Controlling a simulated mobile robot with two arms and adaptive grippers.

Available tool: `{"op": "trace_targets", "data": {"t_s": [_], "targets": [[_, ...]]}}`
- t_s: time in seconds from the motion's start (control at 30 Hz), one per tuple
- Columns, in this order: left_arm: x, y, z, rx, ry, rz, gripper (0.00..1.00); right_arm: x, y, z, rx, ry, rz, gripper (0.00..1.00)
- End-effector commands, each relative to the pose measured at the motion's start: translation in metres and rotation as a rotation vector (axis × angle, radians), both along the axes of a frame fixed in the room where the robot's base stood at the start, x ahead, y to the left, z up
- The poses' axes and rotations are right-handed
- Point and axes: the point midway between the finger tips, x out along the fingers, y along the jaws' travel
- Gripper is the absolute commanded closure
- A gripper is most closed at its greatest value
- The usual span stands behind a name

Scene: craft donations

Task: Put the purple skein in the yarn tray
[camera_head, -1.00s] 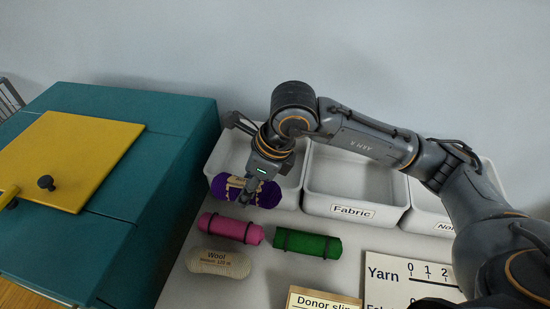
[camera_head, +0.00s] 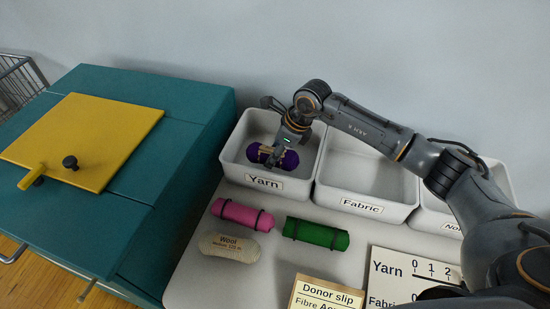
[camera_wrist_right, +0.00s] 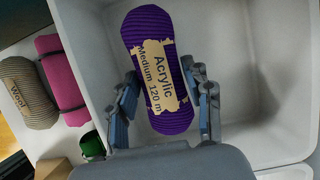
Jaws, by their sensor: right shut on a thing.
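The purple skein (camera_head: 270,155) with a tan label is inside the white yarn tray (camera_head: 232,160), at the back left of the table. My right gripper (camera_head: 277,160) reaches down into the tray and is shut on the skein. In the right wrist view the skein (camera_wrist_right: 158,60) lies between the two fingers of my right gripper (camera_wrist_right: 160,100), and its label reads "Acrylic, Medium 120 m". The tray's pale floor and wall (camera_wrist_right: 255,70) surround it. I cannot tell whether the skein touches the tray floor. My left gripper is not in view.
The fabric tray (camera_head: 362,205) and a third tray stand to the right. In front lie a pink roll (camera_head: 242,215), a green roll (camera_head: 316,234) and a beige wool skein (camera_head: 229,247). A donor slip (camera_head: 325,296) and tally board (camera_head: 415,272) are near the front. A teal cabinet (camera_head: 165,110) stands at left.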

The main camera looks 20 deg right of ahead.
Motion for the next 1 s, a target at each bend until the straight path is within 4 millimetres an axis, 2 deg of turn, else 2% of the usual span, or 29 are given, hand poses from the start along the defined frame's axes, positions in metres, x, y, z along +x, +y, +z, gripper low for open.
{"op": "trace_targets", "data": {"t_s": [0.23,0.6,0.63,0.7,0.73,1.0], "targets": [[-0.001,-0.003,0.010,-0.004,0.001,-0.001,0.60,0.001,-0.001,-0.031,0.000,0.004,-0.001,0.81],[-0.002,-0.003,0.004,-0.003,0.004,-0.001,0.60,0.002,-0.001,-0.038,-0.001,0.001,0.000,0.81],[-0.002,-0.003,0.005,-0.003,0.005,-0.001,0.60,0.002,-0.001,-0.037,-0.001,0.001,-0.001,0.46],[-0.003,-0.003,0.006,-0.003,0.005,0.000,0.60,0.002,-0.001,-0.036,-0.001,0.001,-0.001,0.32],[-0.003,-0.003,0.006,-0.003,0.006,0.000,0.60,0.002,-0.001,-0.036,0.000,0.002,-0.001,0.27],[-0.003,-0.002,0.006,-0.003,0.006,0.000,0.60,0.002,-0.001,-0.036,0.000,0.002,-0.001,0.27]]}}
